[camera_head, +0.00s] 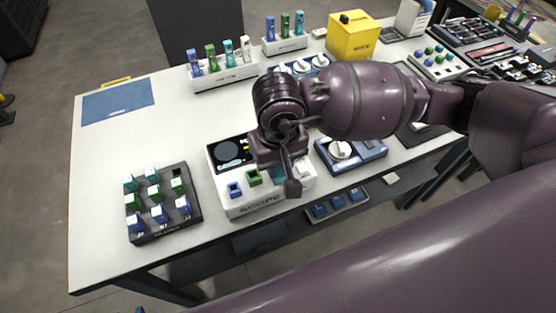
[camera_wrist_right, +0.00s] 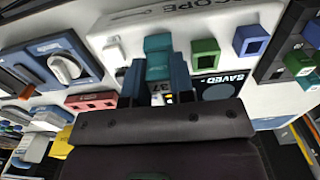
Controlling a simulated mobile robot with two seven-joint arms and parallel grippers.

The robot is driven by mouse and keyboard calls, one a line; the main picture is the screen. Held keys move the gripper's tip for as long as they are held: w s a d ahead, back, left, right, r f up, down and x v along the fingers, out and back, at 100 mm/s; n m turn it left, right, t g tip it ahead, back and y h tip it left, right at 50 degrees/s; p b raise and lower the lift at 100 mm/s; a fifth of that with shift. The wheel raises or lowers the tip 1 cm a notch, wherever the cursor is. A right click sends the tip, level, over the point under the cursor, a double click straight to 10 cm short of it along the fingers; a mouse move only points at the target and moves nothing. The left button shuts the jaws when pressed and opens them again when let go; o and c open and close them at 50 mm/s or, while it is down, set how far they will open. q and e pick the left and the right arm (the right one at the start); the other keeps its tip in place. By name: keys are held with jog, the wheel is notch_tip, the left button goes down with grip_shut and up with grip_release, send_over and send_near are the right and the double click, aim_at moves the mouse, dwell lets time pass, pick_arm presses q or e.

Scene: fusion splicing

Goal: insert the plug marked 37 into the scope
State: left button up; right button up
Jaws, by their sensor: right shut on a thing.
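The scope (camera_head: 262,207) is a white box with a dark top panel near the table's front edge. In the wrist view its white face (camera_wrist_right: 215,17) carries a blue socket (camera_wrist_right: 252,40), a green socket (camera_wrist_right: 205,52) and a teal socket (camera_wrist_right: 158,42). My right gripper (camera_wrist_right: 157,73) is shut on the teal plug marked 37 (camera_wrist_right: 158,68), at the teal socket. The plug and socket overlap in view, so I cannot tell how deep it sits. In the head view my wrist covers part of the scope's right side. My left gripper is not in view.
A dark tray (camera_head: 193,222) of teal, green and blue plugs stands left of the scope. A blue device with a white knob (camera_head: 341,150) stands close on its right. White racks (camera_head: 224,77) stand behind, beside a yellow box (camera_head: 352,38). The left tabletop is mostly clear.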

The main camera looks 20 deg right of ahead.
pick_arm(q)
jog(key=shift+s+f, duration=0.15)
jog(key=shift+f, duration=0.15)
pick_arm(e)
jog(key=shift+f, duration=0.1)
dwell(0.3)
jog(key=o, duration=0.9)
jog(key=shift+c, duration=0.2)
jog(key=shift+r+p, duration=1.05)
jog(key=shift+r, duration=2)
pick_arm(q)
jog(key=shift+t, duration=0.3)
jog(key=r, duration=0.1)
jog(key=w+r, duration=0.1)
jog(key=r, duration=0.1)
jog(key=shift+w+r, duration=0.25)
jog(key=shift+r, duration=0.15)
